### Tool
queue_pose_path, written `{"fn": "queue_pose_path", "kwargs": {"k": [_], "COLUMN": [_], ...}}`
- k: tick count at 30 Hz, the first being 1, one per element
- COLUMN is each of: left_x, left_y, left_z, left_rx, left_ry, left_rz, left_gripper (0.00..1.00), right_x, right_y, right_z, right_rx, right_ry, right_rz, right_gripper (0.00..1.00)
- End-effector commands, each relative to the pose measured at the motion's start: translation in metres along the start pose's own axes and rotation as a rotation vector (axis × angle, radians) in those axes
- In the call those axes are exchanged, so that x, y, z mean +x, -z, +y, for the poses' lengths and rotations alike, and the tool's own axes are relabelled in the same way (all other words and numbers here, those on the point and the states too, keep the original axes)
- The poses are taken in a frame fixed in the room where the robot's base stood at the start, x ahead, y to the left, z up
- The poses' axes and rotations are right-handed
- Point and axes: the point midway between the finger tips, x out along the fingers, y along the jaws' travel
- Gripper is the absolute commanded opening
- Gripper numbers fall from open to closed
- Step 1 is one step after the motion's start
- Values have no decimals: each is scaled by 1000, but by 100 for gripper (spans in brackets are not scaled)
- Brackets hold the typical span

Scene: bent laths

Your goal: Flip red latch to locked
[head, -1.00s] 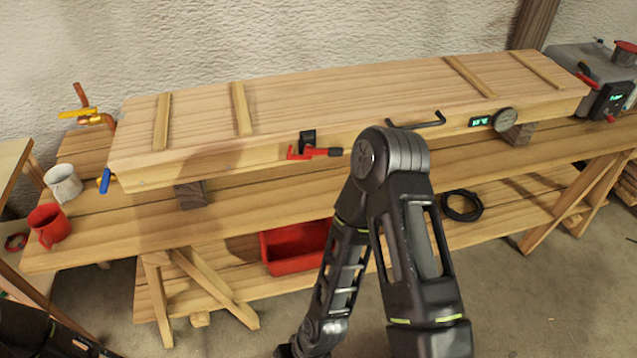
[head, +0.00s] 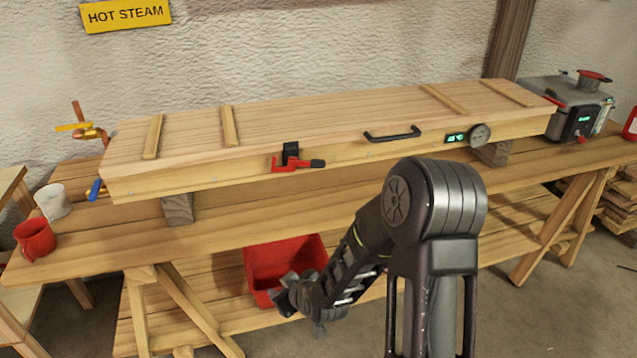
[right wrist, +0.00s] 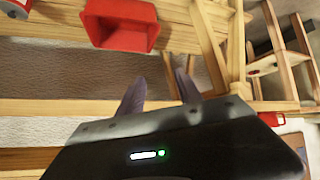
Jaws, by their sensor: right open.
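The red latch (head: 297,163) is on the front face of the long wooden box (head: 190,172), near its middle, with a black bracket (head: 290,150) above it. Its handle lies about level and points right, ending in a dark grip. My right gripper (head: 290,298) is low in the head view, in front of the red bin and well below the latch. In the right wrist view its two fingers (right wrist: 160,92) are apart with nothing between them. The latch cannot be made out in the right wrist view. My left gripper is not in view.
The box rests on blocks on a wooden bench (head: 110,232). A red bin (head: 262,262) is on the lower shelf; it also shows in the right wrist view (right wrist: 122,38). A black handle (head: 393,134) juts from the box front. A red mug (head: 35,240) and white mug (head: 54,202) stand left.

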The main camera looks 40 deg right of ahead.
Motion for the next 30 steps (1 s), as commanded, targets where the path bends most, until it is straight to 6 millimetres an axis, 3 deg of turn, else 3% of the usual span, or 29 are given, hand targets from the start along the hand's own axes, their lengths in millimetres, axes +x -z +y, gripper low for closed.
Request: {"fn": "queue_pose_path", "kwargs": {"k": [1, 2, 3, 6, 9, 15, 30], "left_x": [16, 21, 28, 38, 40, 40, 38], "left_y": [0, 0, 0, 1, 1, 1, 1], "left_z": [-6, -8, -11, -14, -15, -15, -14], "left_rx": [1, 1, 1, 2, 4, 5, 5], "left_ry": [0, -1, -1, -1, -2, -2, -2], "left_rz": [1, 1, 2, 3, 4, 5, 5], "left_gripper": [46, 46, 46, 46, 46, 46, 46], "right_x": [0, -4, -15, -52, -82, -104, -97], "right_y": [20, 35, 57, 105, 133, 153, 159], "right_z": [34, 55, 85, 148, 180, 197, 201], "right_rx": [-84, -151, -258, -548, -784, -1001, -1014], "right_ry": [-76, -127, -210, -426, -587, -716, -720], "right_rz": [83, 131, 196, 303, 329, 315, 312], "right_gripper": [42, 42, 42, 42, 42, 42, 42]}}
